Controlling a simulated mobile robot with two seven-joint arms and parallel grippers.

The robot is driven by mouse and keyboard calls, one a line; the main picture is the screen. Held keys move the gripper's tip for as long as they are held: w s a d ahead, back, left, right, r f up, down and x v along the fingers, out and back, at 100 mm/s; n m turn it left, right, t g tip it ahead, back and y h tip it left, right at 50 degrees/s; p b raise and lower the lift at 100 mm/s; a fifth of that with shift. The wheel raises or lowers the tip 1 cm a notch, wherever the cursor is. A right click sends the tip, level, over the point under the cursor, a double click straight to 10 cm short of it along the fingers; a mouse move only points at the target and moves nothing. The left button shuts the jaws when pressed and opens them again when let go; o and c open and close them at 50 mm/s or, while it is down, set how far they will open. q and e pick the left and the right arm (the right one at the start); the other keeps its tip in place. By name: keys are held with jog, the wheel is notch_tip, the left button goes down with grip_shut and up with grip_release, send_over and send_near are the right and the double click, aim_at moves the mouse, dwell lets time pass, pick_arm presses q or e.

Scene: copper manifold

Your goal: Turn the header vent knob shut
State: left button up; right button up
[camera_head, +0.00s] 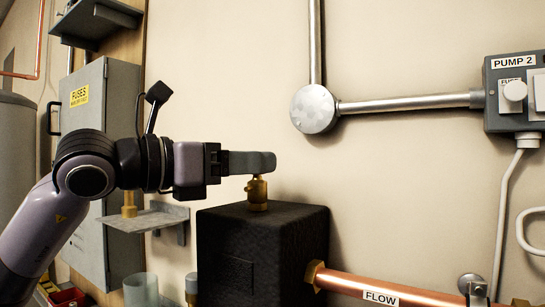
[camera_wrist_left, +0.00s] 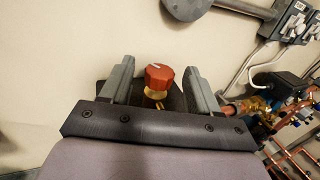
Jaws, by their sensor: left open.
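The header vent has a red knob (camera_wrist_left: 158,76) with a pale mark on its top, seen between my fingers in the left wrist view. In the head view the finger hides the knob, and only the brass vent body (camera_head: 257,194) shows below it. The vent stands on the black header block (camera_head: 263,255). My left gripper (camera_head: 262,162) is level with the knob, fingers pointing right. In the left wrist view its fingers (camera_wrist_left: 160,90) are open on either side of the knob, with gaps visible. My right gripper is not in view.
A copper pipe labelled FLOW (camera_head: 380,297) leaves the block at lower right. A grey PUMP 2 box (camera_head: 515,92) and metal conduit (camera_head: 405,104) are on the wall. A shelf (camera_head: 148,219) and grey fuse cabinet (camera_head: 105,150) are at left. The wall above the gripper is clear.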

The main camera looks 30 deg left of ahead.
pick_arm(q)
jog(key=x, duration=0.3)
jog(key=shift+w+d+r+p, duration=0.1)
jog(key=shift+w+d+p, duration=0.05)
jog(key=shift+w+p, duration=0.2)
jog(key=shift+w+d, duration=0.15)
jog(key=shift+w, duration=0.05)
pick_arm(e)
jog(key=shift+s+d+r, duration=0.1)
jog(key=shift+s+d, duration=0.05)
pick_arm(q)
jog(key=c, duration=1)
jog(key=shift+o, duration=0.2)
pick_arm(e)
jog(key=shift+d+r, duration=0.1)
